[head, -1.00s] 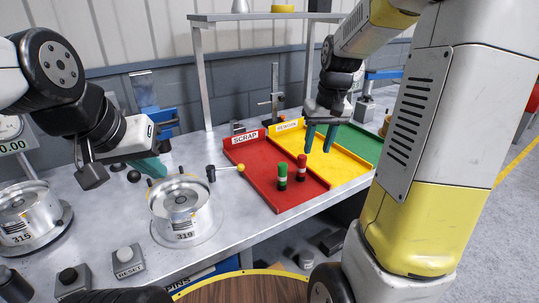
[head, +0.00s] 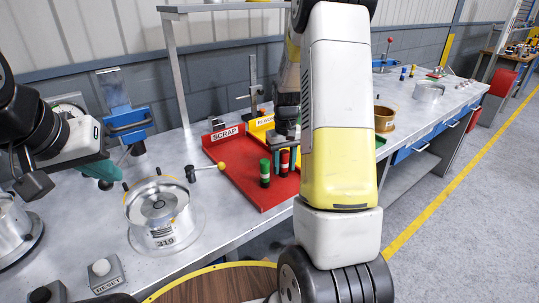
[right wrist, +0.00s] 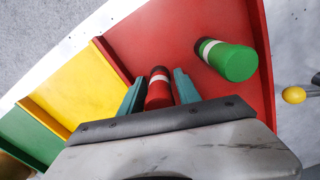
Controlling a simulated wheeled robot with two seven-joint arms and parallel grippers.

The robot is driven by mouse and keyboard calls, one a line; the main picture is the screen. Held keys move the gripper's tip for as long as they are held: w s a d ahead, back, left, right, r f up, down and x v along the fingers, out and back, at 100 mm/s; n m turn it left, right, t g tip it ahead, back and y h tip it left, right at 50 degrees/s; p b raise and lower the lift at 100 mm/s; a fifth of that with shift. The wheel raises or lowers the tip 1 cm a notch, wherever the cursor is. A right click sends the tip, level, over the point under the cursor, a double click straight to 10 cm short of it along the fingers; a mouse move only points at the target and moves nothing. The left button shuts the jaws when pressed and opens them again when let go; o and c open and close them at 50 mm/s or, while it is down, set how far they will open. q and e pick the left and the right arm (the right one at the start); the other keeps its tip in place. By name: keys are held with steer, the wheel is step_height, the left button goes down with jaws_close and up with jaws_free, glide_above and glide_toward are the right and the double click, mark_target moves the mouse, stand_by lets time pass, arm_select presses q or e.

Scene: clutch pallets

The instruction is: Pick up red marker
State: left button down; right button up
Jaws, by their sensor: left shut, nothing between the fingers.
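The red marker (head: 284,163), with a white band, stands in the red SCRAP tray (head: 262,203). In the right wrist view the red marker (right wrist: 158,92) lies between the two teal fingers of my right gripper (right wrist: 159,90). The fingers flank it with narrow gaps, so the gripper is open around it. In the head view my right arm partly hides the right gripper (head: 286,158). My left gripper (head: 100,171) is shut and empty above the bench at the left.
A green marker (head: 264,172) stands just left of the red one in the tray; it also shows in the right wrist view (right wrist: 233,61). A yellow REWORK tray (head: 259,126) adjoins.

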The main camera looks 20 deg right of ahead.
steer(key=shift+f, duration=0.4)
jaws_close()
steer(key=shift+r, duration=0.1)
